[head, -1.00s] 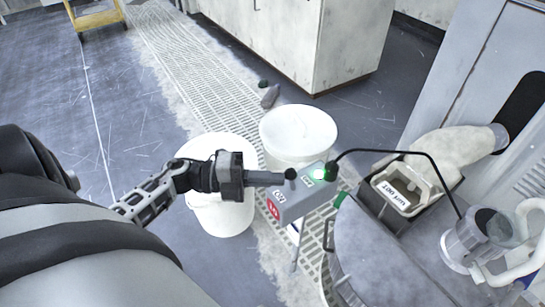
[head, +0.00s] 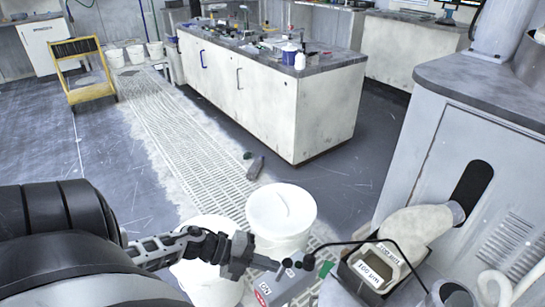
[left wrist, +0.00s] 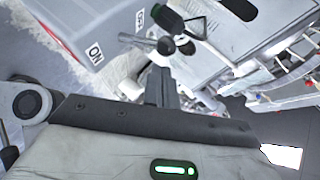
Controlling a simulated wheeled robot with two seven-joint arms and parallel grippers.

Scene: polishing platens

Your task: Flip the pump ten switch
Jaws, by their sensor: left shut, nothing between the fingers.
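The grey switch box (head: 287,291) sits at the bottom edge of the head view, partly cut off, with an ON label and a red label. In the left wrist view the box (left wrist: 95,22) is at upper left, showing ON and OFF labels. A metal lever with a black knob (left wrist: 165,45) sticks out beside it; the knob also shows in the head view (head: 288,263). My left gripper (head: 278,267) is shut and empty, its tips close to the knob; contact cannot be told. It also shows in the left wrist view (left wrist: 160,75). My right gripper is out of view.
Two white buckets (head: 281,212) (head: 205,270) stand by the box. A black cable (head: 350,243) arcs right from it towards a 100 µm filter container (head: 373,272). A grey cabinet (head: 450,170) stands at right. A bench (head: 285,110) and yellow cart (head: 85,75) are farther back.

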